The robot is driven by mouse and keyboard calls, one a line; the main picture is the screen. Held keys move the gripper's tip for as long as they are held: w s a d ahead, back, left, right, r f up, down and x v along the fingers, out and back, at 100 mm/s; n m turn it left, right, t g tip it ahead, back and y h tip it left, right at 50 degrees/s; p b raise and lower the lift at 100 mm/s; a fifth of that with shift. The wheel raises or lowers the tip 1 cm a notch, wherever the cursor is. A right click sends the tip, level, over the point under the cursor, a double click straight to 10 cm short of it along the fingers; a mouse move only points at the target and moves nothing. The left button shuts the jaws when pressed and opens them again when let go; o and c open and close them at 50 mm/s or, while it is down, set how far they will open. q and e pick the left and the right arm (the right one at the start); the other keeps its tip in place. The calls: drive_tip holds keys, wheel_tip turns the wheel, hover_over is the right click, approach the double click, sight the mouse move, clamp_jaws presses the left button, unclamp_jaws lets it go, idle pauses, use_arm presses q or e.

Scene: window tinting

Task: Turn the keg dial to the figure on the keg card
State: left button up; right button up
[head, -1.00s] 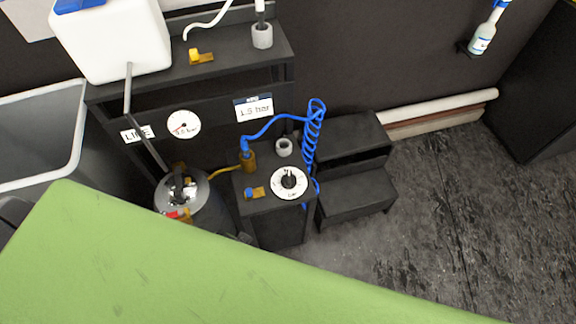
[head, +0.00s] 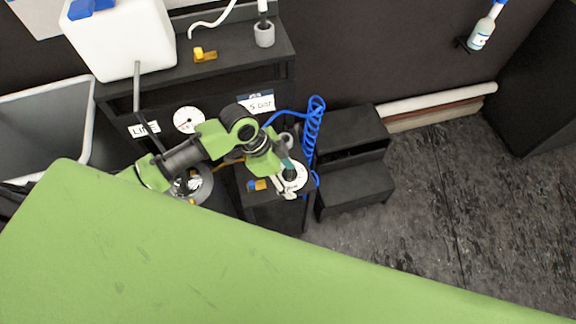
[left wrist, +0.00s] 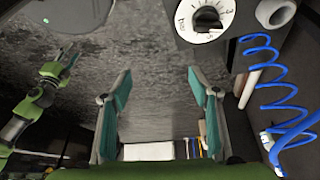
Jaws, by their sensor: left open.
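The keg dial (head: 300,174) is a white round face on top of a low black stand; my left gripper covers part of it in the head view. In the left wrist view the dial (left wrist: 188,14) shows at the top edge, cut off, with its black knob (left wrist: 207,18). My left gripper (head: 287,178) is at the dial in the head view. In the left wrist view its teal fingers (left wrist: 160,78) are wide apart with nothing between them. A white card (head: 262,104) on the rack ends in "5 bar"; my arm hides its left part.
A blue coiled hose (head: 313,125) hangs just right of the dial stand. A blue-and-yellow valve (head: 256,185) sits left of the dial. Black steps (head: 355,185) stand to the right. A green surface (head: 200,265) fills the foreground. A gauge (head: 188,120) hangs above the keg (head: 197,183).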

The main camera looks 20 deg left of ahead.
use_arm(q)
drive_tip(key=m, duration=0.1)
approach(290, 172)
drive_tip(key=x, duration=0.5)
drive_tip(key=w+x, duration=0.1)
drive_tip(key=x, duration=0.2)
drive_tip(key=shift+a+f+p, duration=0.1)
drive_tip(key=shift+f+p, duration=0.1)
drive_tip(key=shift+p, duration=0.2)
drive_tip(key=shift+s, duration=0.1)
drive_tip(key=c, duration=1.1)
